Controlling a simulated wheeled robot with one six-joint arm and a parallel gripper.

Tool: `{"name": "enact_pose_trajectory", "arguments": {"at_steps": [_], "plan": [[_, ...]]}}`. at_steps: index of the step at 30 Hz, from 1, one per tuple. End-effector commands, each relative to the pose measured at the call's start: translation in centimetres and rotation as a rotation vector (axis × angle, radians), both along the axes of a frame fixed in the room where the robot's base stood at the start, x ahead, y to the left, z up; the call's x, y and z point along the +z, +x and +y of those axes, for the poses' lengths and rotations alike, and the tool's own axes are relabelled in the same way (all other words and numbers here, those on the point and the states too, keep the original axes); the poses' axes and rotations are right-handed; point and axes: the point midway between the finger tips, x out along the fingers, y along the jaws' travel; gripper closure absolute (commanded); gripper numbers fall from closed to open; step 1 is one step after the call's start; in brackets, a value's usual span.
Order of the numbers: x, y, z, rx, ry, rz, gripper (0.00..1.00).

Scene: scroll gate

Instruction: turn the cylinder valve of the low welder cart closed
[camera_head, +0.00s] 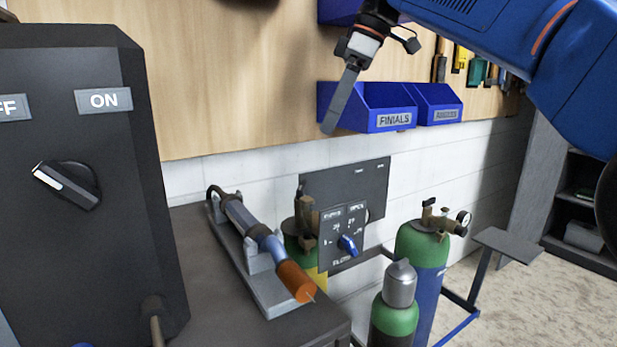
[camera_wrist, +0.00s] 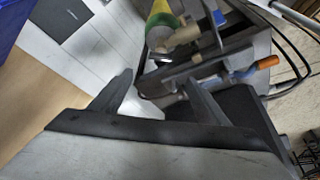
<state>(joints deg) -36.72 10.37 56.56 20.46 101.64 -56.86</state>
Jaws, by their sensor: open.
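My gripper (camera_head: 335,112) hangs above the bench in front of the blue bins, fingers pointing down. In the wrist view its two fingers stand apart (camera_wrist: 159,82), with nothing between them. A green and blue cylinder (camera_head: 421,262) with a brass valve and gauge (camera_head: 444,218) stands to the right. I cannot tell which cylinder belongs to the low cart.
The dark panel (camera_head: 334,228) carries a blue knob (camera_head: 348,245). A torch with an orange end (camera_head: 294,280) lies on the bench. A capped green cylinder (camera_head: 396,305) stands in front. A black switch box (camera_head: 80,180) fills the left. Blue bins (camera_head: 375,107) hang on the wall.

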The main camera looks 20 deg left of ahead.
Motion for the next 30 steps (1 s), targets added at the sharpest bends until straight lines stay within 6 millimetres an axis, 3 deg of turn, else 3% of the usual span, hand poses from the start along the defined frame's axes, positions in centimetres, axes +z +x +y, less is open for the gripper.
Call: {"name": "enact_pose_trajectory", "arguments": {"at_steps": [18, 24, 30], "plan": [[-10.1, -0.8, 4.1, -0.001, -0.002, 0.001, 0.31], [-12.5, -0.9, 5.0, -0.001, -0.002, 0.001, 0.31], [-13.5, -0.9, 5.4, -0.002, -0.002, 0.0, 0.31]]}}
